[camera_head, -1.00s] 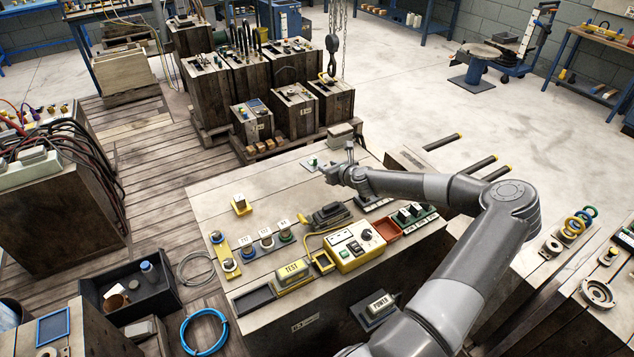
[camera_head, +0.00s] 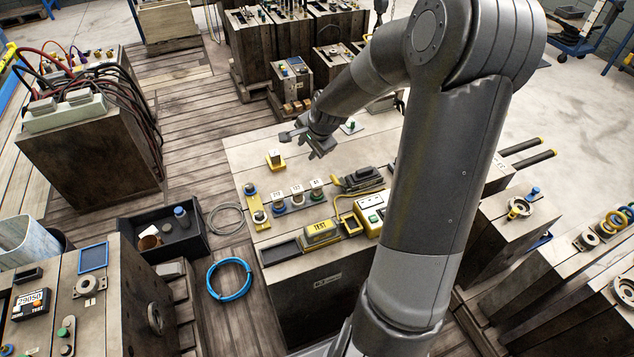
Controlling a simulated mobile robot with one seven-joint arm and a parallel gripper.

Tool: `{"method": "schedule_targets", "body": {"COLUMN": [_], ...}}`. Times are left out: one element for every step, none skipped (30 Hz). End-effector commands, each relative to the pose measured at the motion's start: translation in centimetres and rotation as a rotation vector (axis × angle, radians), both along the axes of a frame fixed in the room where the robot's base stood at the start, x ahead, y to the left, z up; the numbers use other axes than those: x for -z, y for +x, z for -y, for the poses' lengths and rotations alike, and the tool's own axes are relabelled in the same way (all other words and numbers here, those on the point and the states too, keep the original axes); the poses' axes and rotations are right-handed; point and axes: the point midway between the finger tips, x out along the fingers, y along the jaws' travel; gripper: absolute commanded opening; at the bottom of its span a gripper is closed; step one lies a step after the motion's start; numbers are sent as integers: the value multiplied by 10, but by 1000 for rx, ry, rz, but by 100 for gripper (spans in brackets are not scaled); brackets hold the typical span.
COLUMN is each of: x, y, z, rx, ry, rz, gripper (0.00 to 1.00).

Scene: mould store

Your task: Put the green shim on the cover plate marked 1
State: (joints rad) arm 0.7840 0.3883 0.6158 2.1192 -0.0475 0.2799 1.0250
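A pale plate with a small green part (camera_head: 350,127) lies behind and right of the gripper. I cannot make out which is the green shim, or read a mark 1 on a cover plate.
A yellow TEST box (camera_head: 321,231), a dark tray (camera_head: 281,253) and a yellow-and-white control box (camera_head: 371,212) line the bench front. My arm hides the bench's right side. A black bin (camera_head: 165,228) and blue hose coil (camera_head: 229,281) lie on the floor at left.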

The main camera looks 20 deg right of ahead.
Motion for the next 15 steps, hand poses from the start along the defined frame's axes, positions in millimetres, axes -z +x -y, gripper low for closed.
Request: {"method": "schedule_targets", "body": {"x": [-14,-22,-31,-38,-45,-55,-62,-69,-79,-87,-94,-103,-110,-117,-126], "y": [-10,-15,-23,-29,-35,-44,-51,-57,-67,-73,-81,-91,-98,-106,-117], "z": [-8,-12,-16,-19,-23,-27,-30,-33,-37,-40,-43,-47,-50,-53,-57], "rx": [-59,-91,-136,-167,-198,-239,-269,-298,-337,-366,-394,-431,-459,-486,-522], "ry": [-59,-90,-129,-158,-186,-222,-248,-274,-307,-330,-353,-382,-403,-422,-447], "rz": [-4,-8,-16,-20,-23,-29,-31,-33,-37,-37,-39,-40,-40,-40,-39], "gripper": [35,35,35,35,35,35,35,35,35,35,35,35,35,35,35]}}
